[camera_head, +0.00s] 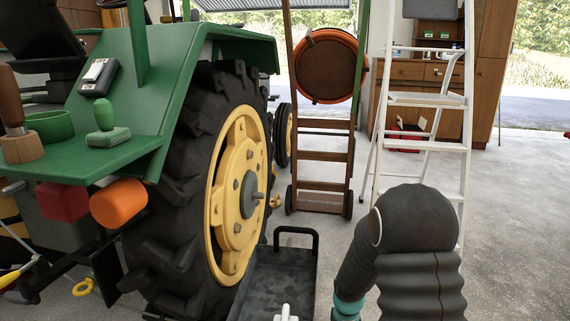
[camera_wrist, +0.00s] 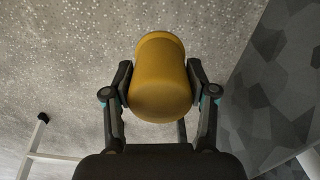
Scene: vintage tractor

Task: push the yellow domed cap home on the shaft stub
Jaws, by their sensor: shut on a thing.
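The yellow domed cap (camera_wrist: 160,85) is held between the fingers of my gripper (camera_wrist: 160,90) in the wrist view, with bare floor behind it. My gripper is shut on its sides. The cap is not visible in the head view, where my dark arm covers the lower right. The grey shaft stub (camera_head: 257,196) sticks out from the middle of the yellow wheel hub (camera_head: 240,190) on the big rear tractor wheel. The stub is bare. My arm is to the right of it, and the cap is apart from it.
A dark tray with a black handle (camera_head: 296,232) stands low in front of the wheel; its speckled surface also shows in the wrist view (camera_wrist: 270,100). A white stepladder (camera_head: 425,100) and a wooden hand truck (camera_head: 322,170) stand behind. Floor at right is clear.

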